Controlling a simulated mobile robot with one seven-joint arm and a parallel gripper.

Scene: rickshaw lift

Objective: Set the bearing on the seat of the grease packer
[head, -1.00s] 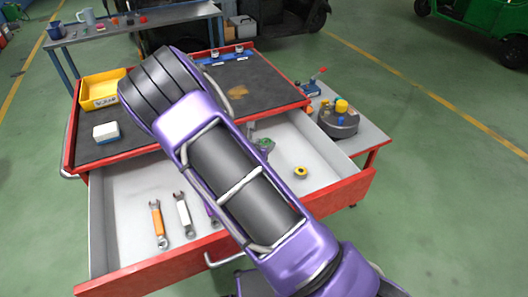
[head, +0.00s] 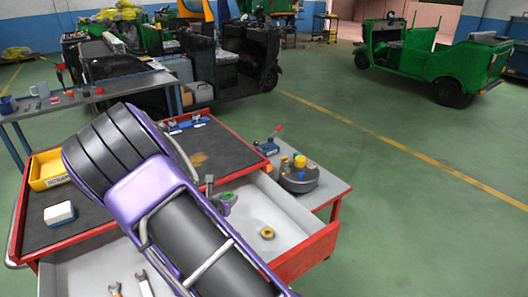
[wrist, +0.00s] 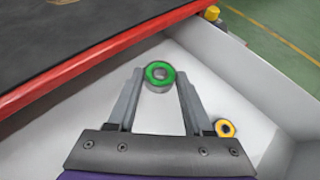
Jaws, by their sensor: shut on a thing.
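My gripper (wrist: 160,88) is shut on a green-faced bearing (wrist: 160,74), which sits between the fingertips over the open drawer. The bearing also shows in the head view (head: 227,196), partly hidden by my gripper. A round grey pot with yellow and blue parts (head: 299,179), which looks like the grease packer, stands on the side shelf, right of and beyond my gripper. I cannot make out its seat clearly.
A yellow ring-shaped bearing (head: 267,233) lies in the drawer (head: 255,208). Wrenches (head: 145,284) lie at its left. The cart top (head: 200,150) holds a yellow bin (head: 48,170) and a white box (head: 59,213). A blue device with a red handle (head: 268,146) stands near the pot.

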